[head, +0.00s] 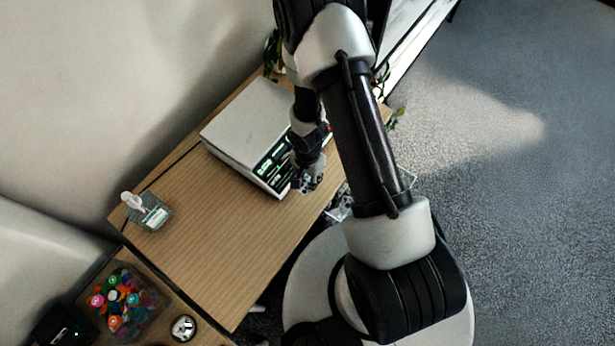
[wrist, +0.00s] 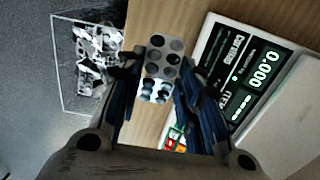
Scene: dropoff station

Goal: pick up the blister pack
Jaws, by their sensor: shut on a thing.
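The blister pack (wrist: 161,67) is a small grey strip with rows of dark round pockets. In the wrist view it stands between the two fingers of my gripper (wrist: 157,84), which is shut on it. The pack's far end sticks out past the fingertips, over the wooden table. I cannot tell how high it is above the tabletop. In the head view my gripper (head: 308,182) is at the front of the scale, near the table's edge, and the pack cannot be made out there.
The white scale (head: 252,128) with a lit display (wrist: 247,72) stands close beside my gripper. A clear bin (wrist: 64,62) of several packs is beyond the table edge. A dispenser (head: 148,212) and a box of colourful caps (head: 122,300) are left. The table's (head: 225,240) middle is free.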

